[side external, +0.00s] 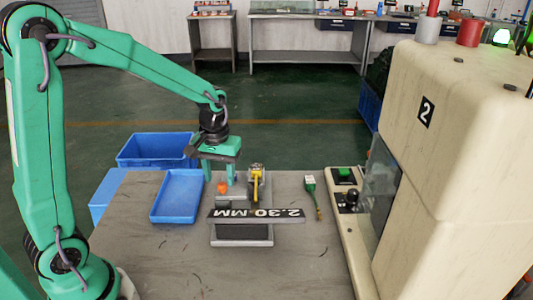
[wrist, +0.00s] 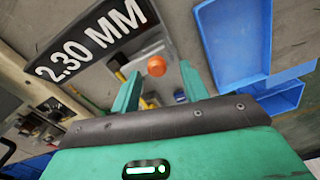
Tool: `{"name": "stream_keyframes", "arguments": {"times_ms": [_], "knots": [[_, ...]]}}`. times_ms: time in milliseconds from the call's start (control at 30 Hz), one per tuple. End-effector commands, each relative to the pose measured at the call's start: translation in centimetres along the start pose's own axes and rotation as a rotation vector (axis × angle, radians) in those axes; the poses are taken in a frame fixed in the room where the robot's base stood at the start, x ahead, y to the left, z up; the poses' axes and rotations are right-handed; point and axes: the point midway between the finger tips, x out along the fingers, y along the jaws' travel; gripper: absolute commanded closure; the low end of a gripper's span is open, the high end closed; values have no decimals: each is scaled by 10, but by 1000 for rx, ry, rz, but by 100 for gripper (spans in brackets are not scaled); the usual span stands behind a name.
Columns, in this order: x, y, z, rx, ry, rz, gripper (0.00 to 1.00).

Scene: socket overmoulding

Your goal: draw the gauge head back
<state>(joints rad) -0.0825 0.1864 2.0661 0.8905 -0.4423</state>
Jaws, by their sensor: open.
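The gauge stands on the table with a black display (side external: 256,214) reading 2.30 MM, which also shows in the wrist view (wrist: 95,40). An orange round knob (side external: 223,187) sits on its grey block, behind the display; I take this to be the gauge head. My gripper (side external: 219,180) is open, pointing down at the knob. In the wrist view, the knob (wrist: 156,66) appears between the two green fingertips (wrist: 158,72), with a gap on each side. I cannot tell whether the fingertips reach down around it. A yellow and black part (side external: 257,183) stands right of the knob.
A shallow blue tray (side external: 177,196) lies left of the gauge, with a blue bin (side external: 155,150) behind it. A green plug with a cable (side external: 311,190) lies to the right. A cream machine (side external: 450,150) and a control panel (side external: 346,195) border the table's right side.

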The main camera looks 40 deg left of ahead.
Motion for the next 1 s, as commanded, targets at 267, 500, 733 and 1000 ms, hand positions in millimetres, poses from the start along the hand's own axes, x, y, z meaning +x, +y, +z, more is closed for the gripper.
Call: {"name": "stream_keyframes", "arguments": {"times_ms": [267,500,733,1000], "knots": [[-37,0,0,-1,3,1,55],[-57,-1,0,-2,0,0,55],[-59,-1,0,-2,-1,-1,55],[-61,-1,2,4,4,2,55]]}}
